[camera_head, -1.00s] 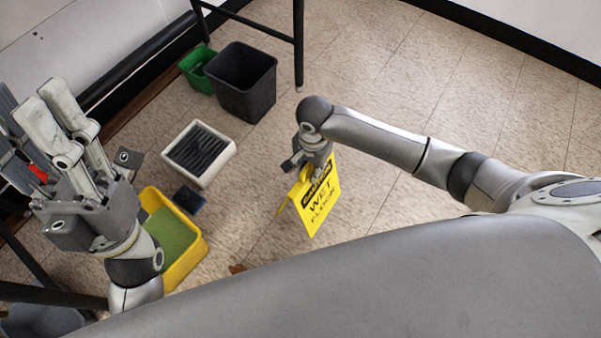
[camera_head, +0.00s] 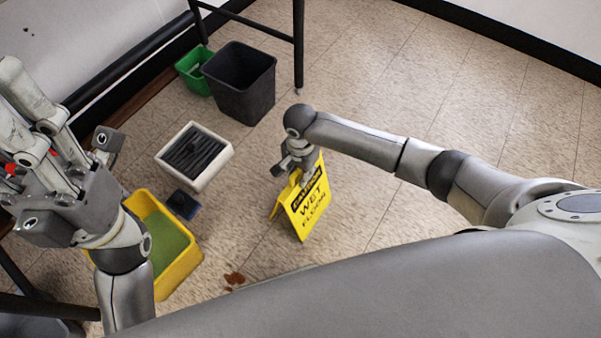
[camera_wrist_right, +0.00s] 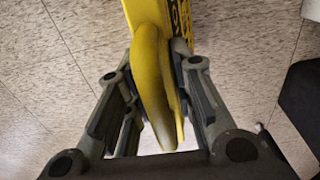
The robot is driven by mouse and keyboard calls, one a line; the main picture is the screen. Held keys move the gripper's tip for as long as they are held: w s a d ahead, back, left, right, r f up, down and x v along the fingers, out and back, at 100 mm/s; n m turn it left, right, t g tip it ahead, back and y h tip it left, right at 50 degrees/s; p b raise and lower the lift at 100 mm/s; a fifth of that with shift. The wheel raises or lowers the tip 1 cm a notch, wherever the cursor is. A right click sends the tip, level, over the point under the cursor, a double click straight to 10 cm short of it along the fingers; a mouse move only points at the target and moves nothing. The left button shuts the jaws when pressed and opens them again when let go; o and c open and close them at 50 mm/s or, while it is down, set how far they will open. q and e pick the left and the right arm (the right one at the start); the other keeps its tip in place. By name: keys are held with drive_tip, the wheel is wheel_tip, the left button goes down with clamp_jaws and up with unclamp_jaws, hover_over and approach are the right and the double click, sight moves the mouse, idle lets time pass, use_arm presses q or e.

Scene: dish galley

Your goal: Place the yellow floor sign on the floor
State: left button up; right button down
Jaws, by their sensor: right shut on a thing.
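The yellow floor sign (camera_head: 307,205), with black "WET FLOOR" lettering, hangs or stands upright below my right gripper (camera_head: 294,171) in the head view. The right gripper is shut on the sign's top. In the right wrist view the yellow top of the sign (camera_wrist_right: 150,75) lies between the fingers of the gripper (camera_wrist_right: 155,100). I cannot tell whether the sign's lower edge touches the floor (camera_head: 370,190). My left gripper (camera_head: 55,135) is at the left of the head view, with its fingers pointing up and apart and nothing seen between them.
A yellow bin with green contents (camera_head: 190,265), a dark blue item (camera_head: 183,205), a white crate with a black grille (camera_head: 222,165), a dark bin (camera_head: 245,85) and a green bin (camera_head: 190,70) stand to the left. A reddish-brown spill (camera_head: 234,279) lies nearby. Floor at the right is clear.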

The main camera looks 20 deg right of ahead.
drive_tip(key=c, duration=1.3)
unclamp_jaws()
drive_tip(key=shift+o, duration=0.2)
